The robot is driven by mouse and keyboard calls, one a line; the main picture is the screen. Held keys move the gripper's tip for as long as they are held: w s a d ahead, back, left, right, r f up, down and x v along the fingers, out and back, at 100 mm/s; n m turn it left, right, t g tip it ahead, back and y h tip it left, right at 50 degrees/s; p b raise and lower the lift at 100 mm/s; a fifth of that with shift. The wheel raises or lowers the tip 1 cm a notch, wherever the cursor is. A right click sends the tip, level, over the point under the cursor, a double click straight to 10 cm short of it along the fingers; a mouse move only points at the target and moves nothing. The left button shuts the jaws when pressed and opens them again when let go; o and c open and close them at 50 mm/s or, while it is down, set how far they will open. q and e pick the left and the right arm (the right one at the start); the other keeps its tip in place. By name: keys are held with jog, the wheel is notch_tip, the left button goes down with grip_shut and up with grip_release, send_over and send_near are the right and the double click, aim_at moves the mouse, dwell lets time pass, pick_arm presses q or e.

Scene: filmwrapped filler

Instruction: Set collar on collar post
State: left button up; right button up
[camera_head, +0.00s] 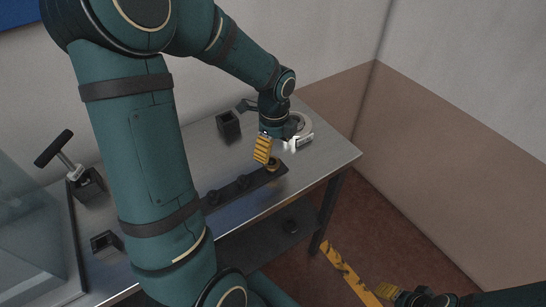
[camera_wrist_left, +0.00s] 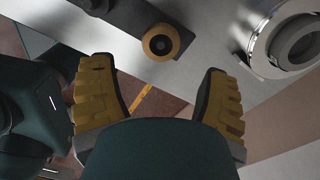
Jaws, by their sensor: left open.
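A brass-yellow collar (camera_head: 272,164) sits at the right end of a dark bar (camera_head: 258,178) on the metal table. In the left wrist view the collar (camera_wrist_left: 161,42) is a ring with a dark round centre, seemingly around a post; how far down it sits is unclear. My left gripper (camera_head: 264,150), with yellow ribbed fingers, is just above the collar. In the left wrist view the left gripper (camera_wrist_left: 158,75) is open and empty, with the collar beyond the gap between its fingers. My right gripper (camera_head: 388,292) is low at the bottom right; its jaws are unclear.
Dark posts (camera_head: 242,181) stand along the bar. A pale ring-shaped fixture (camera_head: 306,139) is right of my left gripper. A dark open box (camera_head: 228,125) stands behind the bar. A black-handled tool (camera_head: 55,149) stands at left. The table's right corner is bare.

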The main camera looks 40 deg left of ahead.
aim_at(274, 162)
pick_arm(q)
notch_tip(274, 162, up, 6)
jog(key=shift+w, duration=0.1)
dwell(0.7)
